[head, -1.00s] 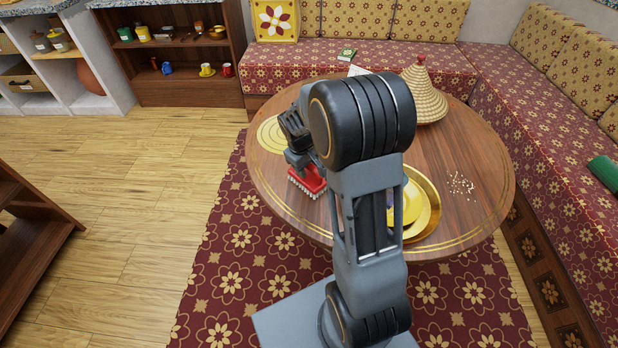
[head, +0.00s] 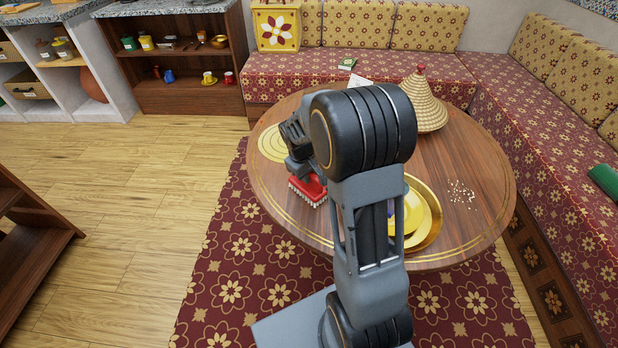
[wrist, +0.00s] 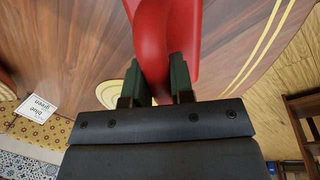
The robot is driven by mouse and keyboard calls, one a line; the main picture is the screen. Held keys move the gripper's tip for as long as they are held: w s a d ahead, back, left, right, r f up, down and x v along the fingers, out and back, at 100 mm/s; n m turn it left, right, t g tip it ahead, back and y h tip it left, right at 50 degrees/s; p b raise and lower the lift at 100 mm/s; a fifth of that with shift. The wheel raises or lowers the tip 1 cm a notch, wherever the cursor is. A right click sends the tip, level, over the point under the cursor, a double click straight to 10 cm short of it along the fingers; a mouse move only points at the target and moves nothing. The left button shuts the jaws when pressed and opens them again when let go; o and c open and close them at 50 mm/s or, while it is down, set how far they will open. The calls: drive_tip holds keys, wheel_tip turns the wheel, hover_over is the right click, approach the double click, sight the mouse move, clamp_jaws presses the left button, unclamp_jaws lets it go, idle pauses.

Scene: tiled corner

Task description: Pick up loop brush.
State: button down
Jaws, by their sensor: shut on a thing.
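The loop brush (head: 308,189) is red with pale bristles along its lower edge. In the head view it is at the left front part of the round wooden table, below my gripper (head: 300,172). In the wrist view the red loop handle of the brush (wrist: 152,45) passes between the two dark green fingers of my gripper (wrist: 155,85), which are shut on it. The bristles are hidden in the wrist view. I cannot tell whether they touch the table top. My arm hides part of the table's middle.
The round table (head: 470,155) also bears a gold tray (head: 432,222) with a yellow dish, a woven cone lid (head: 424,105), scattered white crumbs (head: 461,193) and a round yellow mat (head: 271,143). A patterned sofa (head: 500,75) wraps the back and right. Wooden floor lies open at left.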

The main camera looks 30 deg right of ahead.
drive_tip(key=shift+r, duration=0.35)
drive_tip(key=r, duration=0.2)
drive_tip(key=r+p, duration=0.1)
drive_tip(key=shift+s+d+r, duration=0.15)
drive_tip(key=shift+s, duration=0.1)
drive_tip(key=s+r, duration=0.1)
drive_tip(key=s+d+r, duration=0.1)
drive_tip(key=s+r, duration=0.1)
drive_tip(key=s+r+p, duration=0.1)
drive_tip(key=r, duration=0.1)
drive_tip(key=shift+s+d+r, duration=0.2)
drive_tip(key=shift+d, duration=0.05)
drive_tip(key=s+d+r+p, duration=0.1)
drive_tip(key=s+d+r, duration=0.2)
drive_tip(key=s, duration=0.5)
drive_tip(key=shift+s+r, duration=0.15)
drive_tip(key=shift+r, duration=0.1)
